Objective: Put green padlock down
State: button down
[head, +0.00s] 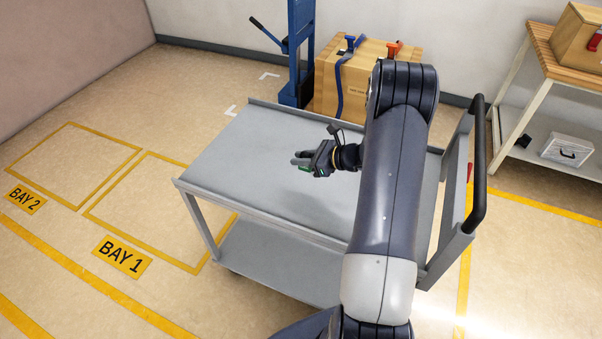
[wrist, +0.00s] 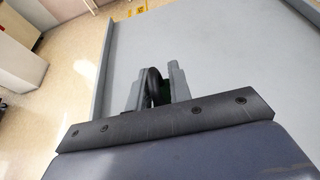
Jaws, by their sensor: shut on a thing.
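My gripper (head: 299,162) is over the grey cart's top shelf (head: 235,150) in the head view. A small bit of green, the green padlock (head: 304,168), shows at its fingers. In the wrist view my gripper (wrist: 155,85) is shut on the padlock, whose dark shackle stands between the fingers. I cannot tell whether the padlock touches the shelf.
The cart top is bare around my gripper. A black push handle (head: 478,165) rises at the cart's right end. A strapped cardboard box (head: 375,85) and a blue lift frame (head: 300,50) stand behind. A workbench (head: 545,50) is at the right.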

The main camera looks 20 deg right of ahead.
jog(key=shift+f, duration=3.4)
jog(key=shift+f, duration=0.2)
jog(key=c, duration=1.3)
grip_release()
jog(key=shift+r, duration=0.15)
jog(key=shift+r+p, duration=0.2)
jog(key=shift+p, duration=0.15)
jog(key=b+v, duration=0.1)
jog(key=v, duration=1.1)
jog(key=shift+f, duration=0.1)
